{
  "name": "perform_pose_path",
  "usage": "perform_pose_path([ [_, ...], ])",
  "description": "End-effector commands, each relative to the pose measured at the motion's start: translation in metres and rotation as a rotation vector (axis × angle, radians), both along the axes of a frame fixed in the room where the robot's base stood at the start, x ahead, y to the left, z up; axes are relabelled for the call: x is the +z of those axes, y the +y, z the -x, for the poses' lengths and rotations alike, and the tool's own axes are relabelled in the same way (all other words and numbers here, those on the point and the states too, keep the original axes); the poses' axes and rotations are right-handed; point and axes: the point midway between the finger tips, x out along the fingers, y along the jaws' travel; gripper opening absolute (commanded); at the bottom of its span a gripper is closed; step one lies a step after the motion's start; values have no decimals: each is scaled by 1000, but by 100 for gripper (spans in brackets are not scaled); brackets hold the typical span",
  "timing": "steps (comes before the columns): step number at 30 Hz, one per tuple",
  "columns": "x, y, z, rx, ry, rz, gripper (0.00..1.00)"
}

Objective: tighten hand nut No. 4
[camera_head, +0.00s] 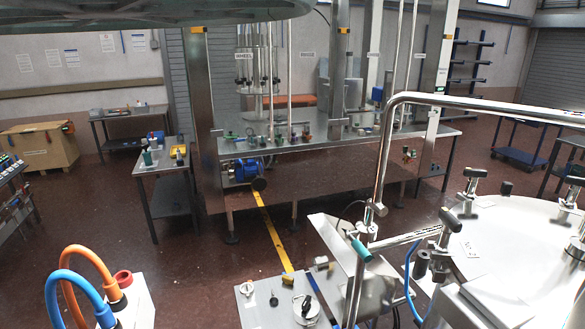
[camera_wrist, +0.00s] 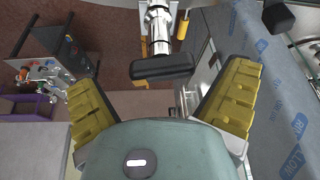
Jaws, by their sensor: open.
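My gripper (camera_wrist: 162,82) shows in the wrist view, with its two yellow-padded fingers spread wide. Between and just beyond the fingertips is a hand nut (camera_wrist: 160,68) with a dark T-bar on a shiny metal stem. The gap between the fingers is otherwise empty, and I cannot tell whether either finger touches the bar. In the head view, several hand nuts with dark T-bars stand around a round steel lid (camera_head: 510,240), among them a back one (camera_head: 472,182), a right one (camera_head: 572,188) and a front-left one (camera_head: 448,222). I cannot read which is No. 4. My gripper does not show there.
A bent steel pipe (camera_head: 440,100) rises beside the lid, and a blue hose (camera_head: 408,275) hangs at its left. Blue-printed film (camera_wrist: 255,115) lies right of the fingers. A steel frame with a workbench (camera_head: 340,146) stands behind, with open floor before it.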

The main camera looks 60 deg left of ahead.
Motion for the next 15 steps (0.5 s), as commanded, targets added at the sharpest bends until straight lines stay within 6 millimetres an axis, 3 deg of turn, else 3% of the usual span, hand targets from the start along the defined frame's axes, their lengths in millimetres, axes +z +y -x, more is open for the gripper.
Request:
perform_pose_path([
  [5, 17, 9, -2, 5, -4, 0, 99],
  [9, 42, 20, -3, 7, -3, 0, 99],
  [15, 40, 42, -5, 9, 0, 1, 99],
])
